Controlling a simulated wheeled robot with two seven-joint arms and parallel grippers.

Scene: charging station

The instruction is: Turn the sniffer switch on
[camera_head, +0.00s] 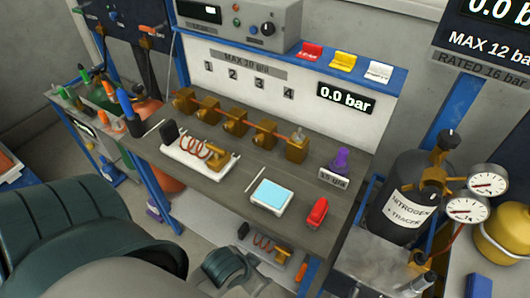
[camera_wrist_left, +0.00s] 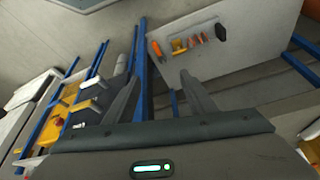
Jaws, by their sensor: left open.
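A grey instrument box (camera_head: 240,22) stands on the bench's upper shelf in the head view. Its front has a display, a black knob (camera_head: 268,29) and small buttons. I cannot tell for sure which control is the sniffer switch, or its setting. My left arm fills the lower left of the head view, low in front of the bench and well away from the box. In the left wrist view my left gripper (camera_wrist_left: 159,77) is open, its two fingers apart with nothing between them. My right gripper is not in view.
The bench (camera_head: 225,185) carries brass fittings, a blue-screened device (camera_head: 270,195), a red item (camera_head: 317,212) and a purple item (camera_head: 341,160). A nitrogen cylinder (camera_head: 400,190) with gauges stands at the right. Blue posts (camera_wrist_left: 141,60) rise near the left gripper.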

